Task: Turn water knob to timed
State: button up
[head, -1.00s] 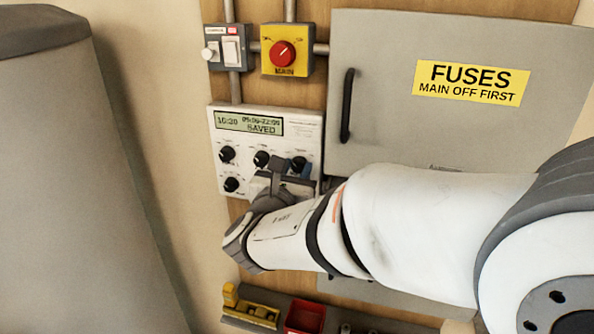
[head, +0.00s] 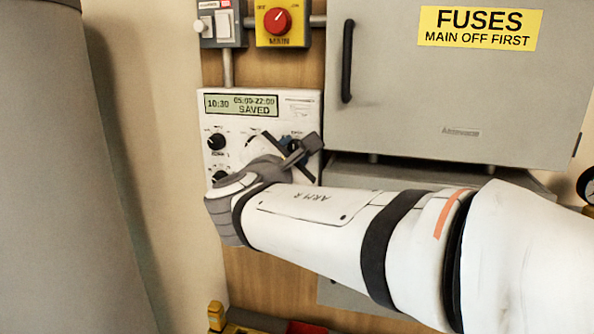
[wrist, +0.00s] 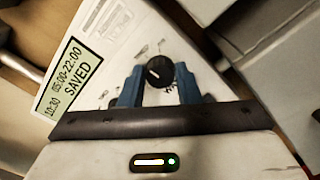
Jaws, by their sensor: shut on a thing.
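A white control panel (head: 262,106) hangs on the wooden board, with a display (head: 242,104) reading 10:30, 05:00-22:00 and SAVED. My gripper (wrist: 160,80) is at the panel's right side, its two blue fingers on either side of a black knob (wrist: 157,69) and shut on it. The knob has a short white pointer mark; its label is too blurred to read, so I cannot tell its setting. In the head view my gripper (head: 294,149) is tilted and mostly hides this knob. Another black knob (head: 216,142) shows clear at the panel's left.
A grey fuse cabinet (head: 450,90) with a black handle (head: 347,60) stands right of the panel. A yellow box with a red MAIN knob (head: 277,20) and a grey switch box (head: 221,25) are above. A large grey cylinder (head: 65,180) is at left.

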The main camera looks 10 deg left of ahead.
jog(key=shift+m+b, duration=0.3)
jog(key=shift+b, duration=0.05)
jog(key=o, duration=1)
jog(key=shift+c, duration=0.2)
jog(key=s+a, duration=0.1)
jog(key=s, duration=0.6)
jog(key=shift+s+b, duration=0.35)
jog(key=shift+s, duration=0.05)
